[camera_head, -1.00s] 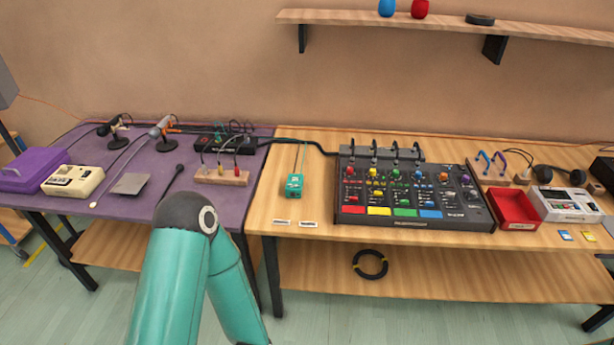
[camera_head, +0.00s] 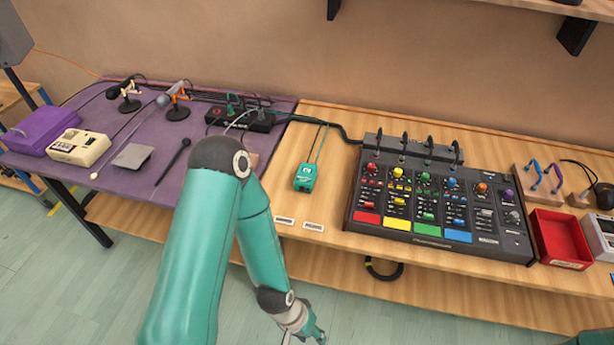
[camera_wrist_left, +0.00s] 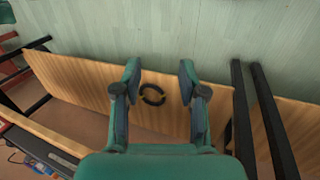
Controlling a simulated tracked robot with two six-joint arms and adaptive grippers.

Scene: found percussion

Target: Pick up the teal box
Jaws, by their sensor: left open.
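The teal box (camera_head: 306,177) is small and lies on the wooden table in the head view, left of the black mixer. Thin dark lines run up from its far end. My left gripper (camera_head: 305,334) is low in front of the table, well short of the box and nearer to me. In the left wrist view my left gripper (camera_wrist_left: 160,70) is open with nothing between its fingers. The teal box is not seen in the wrist view. My right gripper is not in view.
A black mixer (camera_head: 517,243) with coloured pads stands right of the box, and a red tray (camera_head: 562,240) beyond it. Two small labels lie near the front edge. A purple table (camera_head: 130,180) adjoins on the left. A black coil (camera_wrist_left: 152,95) rests on the lower shelf.

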